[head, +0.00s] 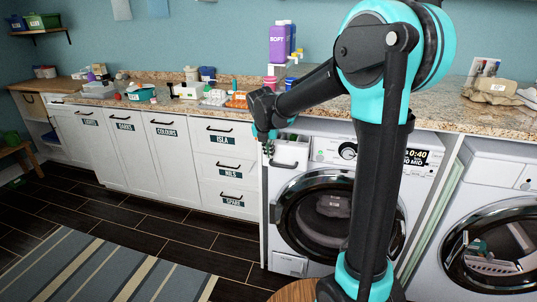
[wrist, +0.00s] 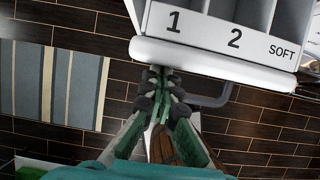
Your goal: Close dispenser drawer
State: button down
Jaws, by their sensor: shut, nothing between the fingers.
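The dispenser drawer (head: 291,155) sticks out from the upper left of the washing machine (head: 330,190). In the wrist view the drawer (wrist: 215,60) is seen from above, with open compartments marked 1, 2 and SOFT. Its dark handle (wrist: 218,98) hangs below the rounded white front edge. My gripper (head: 268,150) is at the drawer's front left side in the head view. In the wrist view my gripper (wrist: 158,72) is shut and empty, its tips at the drawer's front edge, left of the handle. I cannot tell whether they touch it.
The washer's round door (head: 335,205) is below the drawer. A granite counter (head: 430,108) runs above, with purple bottles (head: 279,45) and a folded towel (head: 490,90). White cabinets (head: 225,165) stand at left. A second machine (head: 495,220) is at right.

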jog(key=w, duration=0.1)
jog(key=w+d, duration=0.1)
jog(key=w, duration=0.3)
jog(key=shift+d, duration=0.35)
